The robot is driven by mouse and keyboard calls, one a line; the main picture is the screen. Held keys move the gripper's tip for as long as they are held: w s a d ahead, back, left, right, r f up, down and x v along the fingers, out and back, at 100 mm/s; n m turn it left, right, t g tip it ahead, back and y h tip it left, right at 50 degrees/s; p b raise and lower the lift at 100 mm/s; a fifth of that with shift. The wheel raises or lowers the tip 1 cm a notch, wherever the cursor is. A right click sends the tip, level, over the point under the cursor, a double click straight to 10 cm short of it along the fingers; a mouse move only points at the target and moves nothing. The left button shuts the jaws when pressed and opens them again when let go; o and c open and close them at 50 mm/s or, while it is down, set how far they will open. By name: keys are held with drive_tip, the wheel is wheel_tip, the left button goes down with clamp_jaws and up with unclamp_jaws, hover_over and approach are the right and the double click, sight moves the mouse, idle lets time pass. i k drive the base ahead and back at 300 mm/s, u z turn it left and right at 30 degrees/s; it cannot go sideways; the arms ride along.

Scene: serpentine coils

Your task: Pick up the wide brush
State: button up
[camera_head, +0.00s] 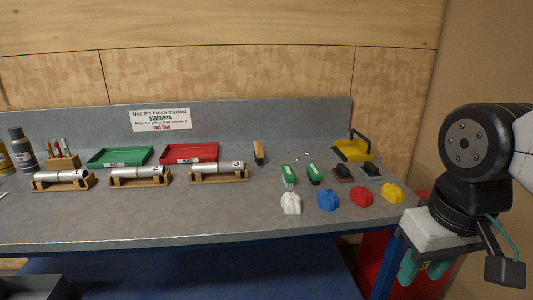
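I cannot tell for certain which item is the wide brush. A narrow upright piece with a wooden face and dark edge (259,153), possibly a brush, stands near the back panel, right of the red tray. Two small green-topped items with pale labels, the left one (288,173) and the right one (314,172), sit side by side on the bench; they may be brushes. My gripper (423,270) hangs at the lower right, beyond the bench's right end and apart from all these items. Its teal fingers stand apart, with nothing seen held.
Crumpled white, blue, red and yellow cloths (327,200) lie along the bench's front right. Two dark blocks (343,173) and a yellow dustpan-like tray (353,150) are behind. Green (120,157) and red (188,153) trays and metal tubes on wooden stands fill the left.

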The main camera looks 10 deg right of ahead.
sight(258, 152)
drive_tip(key=u, duration=0.6)
drive_tip(key=i, duration=1.45)
drive_tip(key=z, duration=0.6)
